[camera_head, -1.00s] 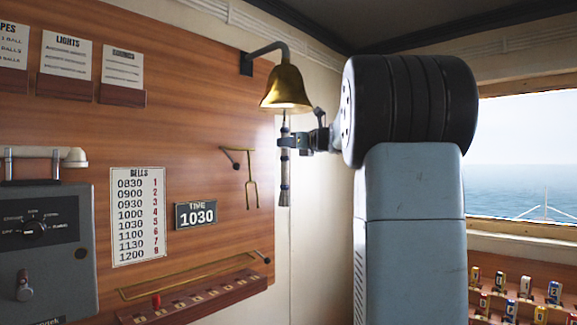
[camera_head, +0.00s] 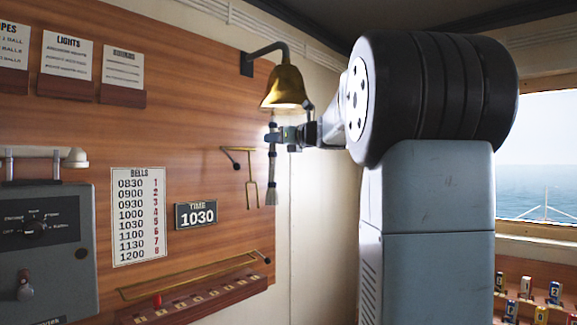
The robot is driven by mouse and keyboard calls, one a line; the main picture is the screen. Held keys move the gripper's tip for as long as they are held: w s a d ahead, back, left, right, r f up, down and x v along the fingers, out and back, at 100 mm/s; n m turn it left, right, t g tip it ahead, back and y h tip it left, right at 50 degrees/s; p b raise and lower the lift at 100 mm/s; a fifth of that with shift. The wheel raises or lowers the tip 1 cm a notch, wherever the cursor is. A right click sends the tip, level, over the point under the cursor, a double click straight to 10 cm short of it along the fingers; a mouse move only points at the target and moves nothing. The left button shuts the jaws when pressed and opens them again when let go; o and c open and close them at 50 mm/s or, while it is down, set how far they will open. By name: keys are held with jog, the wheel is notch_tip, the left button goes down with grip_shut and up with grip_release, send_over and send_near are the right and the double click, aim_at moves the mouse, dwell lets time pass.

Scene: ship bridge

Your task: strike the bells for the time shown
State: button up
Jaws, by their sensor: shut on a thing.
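A brass bell (camera_head: 285,86) hangs from a dark bracket on the wooden wall panel. Its lanyard (camera_head: 271,180) hangs below the bell, tilted slightly, with a frayed lower end. My gripper (camera_head: 273,138) is shut on the lanyard's upper part, just under the bell. The clapper inside the bell is hidden. A time plate (camera_head: 195,215) reads 1030. A bells chart (camera_head: 138,217) lists times with red numbers; 1030 stands beside 5.
A wooden rail (camera_head: 205,296) with small marked plates and a red peg (camera_head: 157,300) runs below. A brass hook fitting (camera_head: 249,178) is on the panel near the lanyard. Several small coloured items (camera_head: 526,287) sit lower right.

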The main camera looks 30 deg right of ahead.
jog(key=shift+w+d+f, duration=0.2)
jog(key=shift+w+d, duration=0.15)
jog(key=shift+d, duration=0.55)
jog(key=shift+w+d+f, duration=0.2)
jog(key=shift+w+d, duration=0.1)
jog(key=shift+d, duration=0.6)
jog(key=shift+w+d+f, duration=0.2)
jog(key=shift+w+d, duration=0.15)
jog(key=shift+d, duration=0.55)
jog(key=shift+d+f, duration=0.1)
jog(key=shift+d, duration=0.05)
jog(key=shift+f, duration=0.15)
jog(key=s+a+r, duration=0.1)
jog(key=s+a, duration=0.1)
jog(key=a, duration=0.4)
jog(key=shift+r, duration=0.2)
jog(key=shift+w+d+f, duration=0.1)
jog(key=shift+w+d, duration=0.25)
jog(key=shift+d, duration=0.65)
jog(key=shift+w+d+f, duration=0.1)
jog(key=shift+w+d, duration=0.25)
jog(key=shift+d, duration=0.6)
jog(key=shift+w+d+f, duration=0.1)
jog(key=shift+w+d, duration=0.25)
jog(key=shift+d, duration=0.65)
